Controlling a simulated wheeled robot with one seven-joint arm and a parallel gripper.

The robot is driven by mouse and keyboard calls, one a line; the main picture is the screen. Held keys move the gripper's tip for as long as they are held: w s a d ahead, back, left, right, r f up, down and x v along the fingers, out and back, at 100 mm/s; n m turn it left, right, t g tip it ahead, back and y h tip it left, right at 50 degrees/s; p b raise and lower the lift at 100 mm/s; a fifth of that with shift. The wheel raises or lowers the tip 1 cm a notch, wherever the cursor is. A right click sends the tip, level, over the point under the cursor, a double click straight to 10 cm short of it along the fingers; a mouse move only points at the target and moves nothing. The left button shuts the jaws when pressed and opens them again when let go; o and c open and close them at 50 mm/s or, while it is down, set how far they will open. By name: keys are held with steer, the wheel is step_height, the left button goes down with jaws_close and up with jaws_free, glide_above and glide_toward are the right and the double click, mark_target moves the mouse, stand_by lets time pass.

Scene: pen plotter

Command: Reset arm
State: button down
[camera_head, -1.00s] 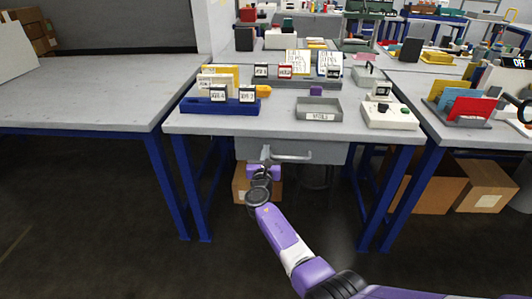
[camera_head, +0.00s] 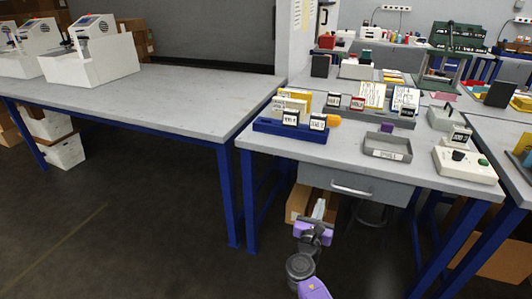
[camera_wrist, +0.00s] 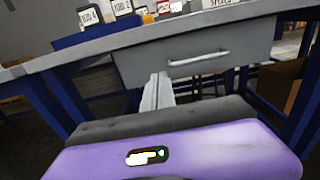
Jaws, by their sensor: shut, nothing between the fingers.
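My gripper (camera_head: 318,209) is in front of the middle workbench, below the level of its top. It is shut and empty, with its fingers pointing toward the drawer (camera_head: 357,187) under the bench top. In the wrist view the shut fingers (camera_wrist: 157,92) point at the grey drawer front (camera_wrist: 225,52) with its light bar handle (camera_wrist: 199,58). The fingers appear apart from the handle. My purple arm enters from the bottom of the head view.
The middle bench top (camera_head: 335,151) holds a blue card rack (camera_head: 290,131), a grey tray (camera_head: 388,147) and a white control box (camera_head: 463,165). A cardboard box (camera_head: 297,204) sits underneath. The left bench (camera_head: 150,92) carries white machines. The floor at the left is open.

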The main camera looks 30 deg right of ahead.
steer(key=s+a+r+m+t+y+p, duration=0.1)
steer(key=s+a+m+t+y+p, duration=0.1)
steer(key=s+a+m+y, duration=0.5)
steer(key=s+a+r+m+t+y+p, duration=0.1)
steer(key=s+a+m+t+y, duration=0.25)
steer(key=a+m, duration=0.65)
steer(key=s+a+r+m+y+p, duration=0.1)
steer(key=s+a+r+m+p, duration=0.1)
steer(key=s+r, duration=0.4)
steer(key=s+a+r+m+g+y+p, duration=0.1)
steer(key=s+a+r+m+p, duration=0.2)
steer(key=s, duration=1.2)
steer(key=s+a+r+m+y+p, duration=0.1)
steer(key=s+a+r+m+p, duration=0.1)
steer(key=s+a+r, duration=0.3)
steer(key=s+r+m, duration=0.1)
steer(key=s+r, duration=0.3)
steer(key=s, duration=0.1)
steer(key=shift+s+a+m+g+y, duration=0.15)
steer(key=shift+a+m+g+y, duration=0.15)
steer(key=shift+a+g+y, duration=0.1)
